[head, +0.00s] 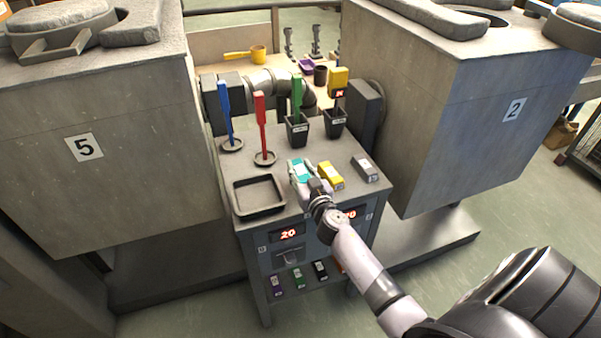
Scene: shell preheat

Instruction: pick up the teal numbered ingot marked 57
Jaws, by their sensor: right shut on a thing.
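The teal ingot (301,170) is on the top of the grey cart between the two big blocks, left of a yellow ingot. My right gripper (301,177) reaches in from the lower right and is shut on the teal ingot, with its fingers covering part of the sides. The number on the teal ingot is too small to read. I cannot tell whether the ingot touches the cart top or is slightly raised. My left gripper is not in view.
A yellow ingot (331,176) and a grey ingot (364,168) lie to the right. An empty dark tray (259,211) is at the left. Blue (225,112) and red (261,125) upright tools and two dark cups stand behind. Large blocks marked 5 (120,180) and 2 (470,120) flank the cart.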

